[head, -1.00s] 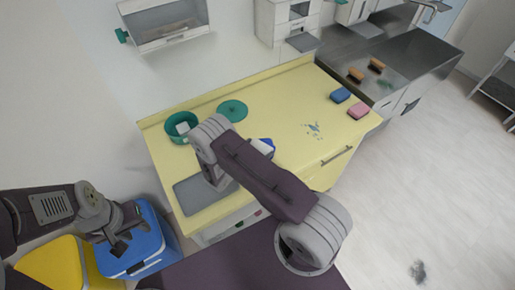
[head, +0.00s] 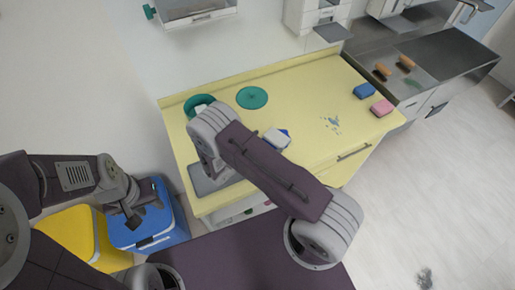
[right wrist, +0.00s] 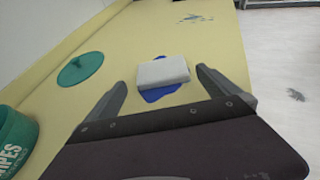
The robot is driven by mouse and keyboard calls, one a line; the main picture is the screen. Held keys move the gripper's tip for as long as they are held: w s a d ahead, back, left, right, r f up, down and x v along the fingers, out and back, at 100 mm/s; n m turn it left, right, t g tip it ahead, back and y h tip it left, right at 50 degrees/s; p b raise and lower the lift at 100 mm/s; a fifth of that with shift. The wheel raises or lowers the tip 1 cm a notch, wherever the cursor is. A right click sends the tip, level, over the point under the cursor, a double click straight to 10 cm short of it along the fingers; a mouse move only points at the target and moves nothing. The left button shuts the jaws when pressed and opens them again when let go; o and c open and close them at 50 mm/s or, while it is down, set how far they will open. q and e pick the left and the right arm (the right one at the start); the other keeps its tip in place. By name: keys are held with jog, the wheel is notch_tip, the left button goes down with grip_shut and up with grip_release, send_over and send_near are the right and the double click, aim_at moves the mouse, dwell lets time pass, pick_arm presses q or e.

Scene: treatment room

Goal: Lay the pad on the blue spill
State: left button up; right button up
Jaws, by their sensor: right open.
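The pad (right wrist: 163,72) is a white block lying on a flat blue piece (right wrist: 160,92) on the yellow counter; it also shows in the head view (head: 276,138), just right of my right arm.
A green wipes tub (right wrist: 14,142) and a round green lid (head: 252,98) are on the counter's left. Blue (head: 364,91) and pink (head: 382,107) sponges lie at its right end. Blue (head: 163,228) and yellow (head: 66,232) bins stand left. Counter between pad and spill is clear.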

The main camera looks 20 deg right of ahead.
jog(key=v, duration=0.5)
jog(key=shift+s+a+r+b, duration=0.15)
jog(key=shift+a+b, duration=0.1)
jog(key=shift+b, duration=0.05)
jog(key=s+d+m+g, duration=0.1)
jog(key=s+d+r+m+g, duration=0.1)
jog(key=s+m, duration=0.1)
jog(key=s+d+r+m+g, duration=0.1)
jog(key=g, duration=0.1)
jog(key=shift+s+d+r+m+y, duration=0.1)
jog(key=shift+s+d+m+y, duration=0.1)
jog(key=shift+m+y, duration=0.2)
jog(key=s+a+r+m+y, duration=0.3)
jog(key=s+r+m+y, duration=0.4)
jog(key=m, duration=1.2)
jog(key=s+y, duration=0.1)
jog(key=y, duration=0.3)
jog(key=shift+s+r+g, duration=0.25)
jog(key=shift+s+g, duration=0.15)
jog(key=shift+a+f, duration=0.1)
